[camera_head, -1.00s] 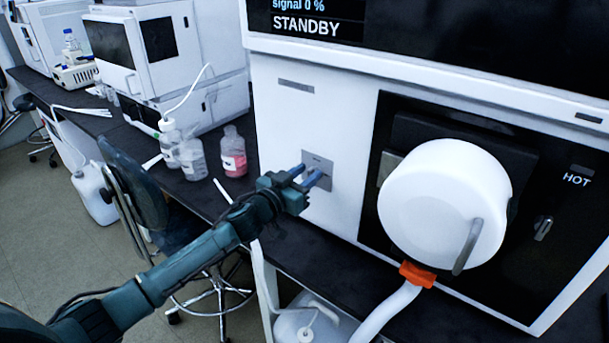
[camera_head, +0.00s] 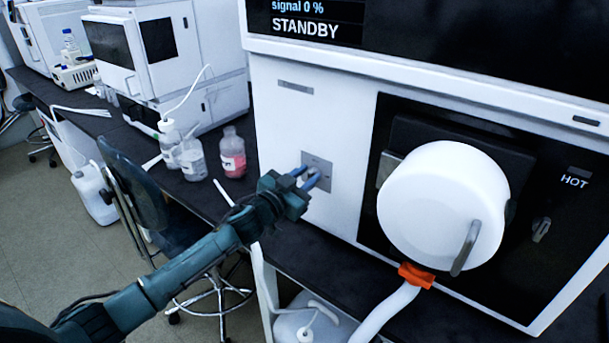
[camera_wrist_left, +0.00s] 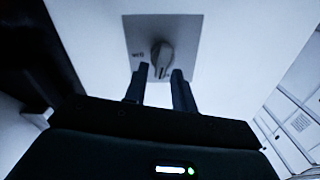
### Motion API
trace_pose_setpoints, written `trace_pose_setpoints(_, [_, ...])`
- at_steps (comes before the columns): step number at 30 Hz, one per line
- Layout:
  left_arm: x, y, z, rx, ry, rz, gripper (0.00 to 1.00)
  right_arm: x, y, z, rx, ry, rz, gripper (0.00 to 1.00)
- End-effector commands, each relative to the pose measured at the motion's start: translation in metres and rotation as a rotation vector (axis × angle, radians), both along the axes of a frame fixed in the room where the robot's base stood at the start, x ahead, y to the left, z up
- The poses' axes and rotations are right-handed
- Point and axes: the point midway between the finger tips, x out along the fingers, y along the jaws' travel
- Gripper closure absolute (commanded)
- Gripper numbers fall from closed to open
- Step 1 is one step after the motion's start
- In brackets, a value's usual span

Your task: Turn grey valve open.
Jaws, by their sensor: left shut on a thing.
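The grey valve (camera_head: 308,171) is a small knob on a square grey plate (camera_head: 323,163) on the white front of the large instrument. In the left wrist view the grey valve (camera_wrist_left: 162,53) is an elongated handle, roughly upright in the picture and slightly tilted. My left gripper (camera_head: 305,176) is at the valve, its blue fingers pointing at the plate. In the left wrist view its fingertips (camera_wrist_left: 160,70) lie on either side of the handle's near end, shut on it. The small lettering on the plate is not readable. My right gripper is not in view.
A large white round part (camera_head: 440,205) with a handle sticks out right of the valve, on a black panel marked HOT. An orange clip (camera_head: 415,276) and white hose hang below it. Bottles (camera_head: 232,155) stand on the dark bench to the left. The display reads STANDBY, signal 0 %.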

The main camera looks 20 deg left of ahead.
Motion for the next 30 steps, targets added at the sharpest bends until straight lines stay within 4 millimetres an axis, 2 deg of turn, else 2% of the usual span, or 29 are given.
trace_pose_setpoints(30, [-0.004,-0.010,-0.011,0.906,-0.327,0.000,0.96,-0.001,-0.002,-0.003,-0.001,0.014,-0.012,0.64])
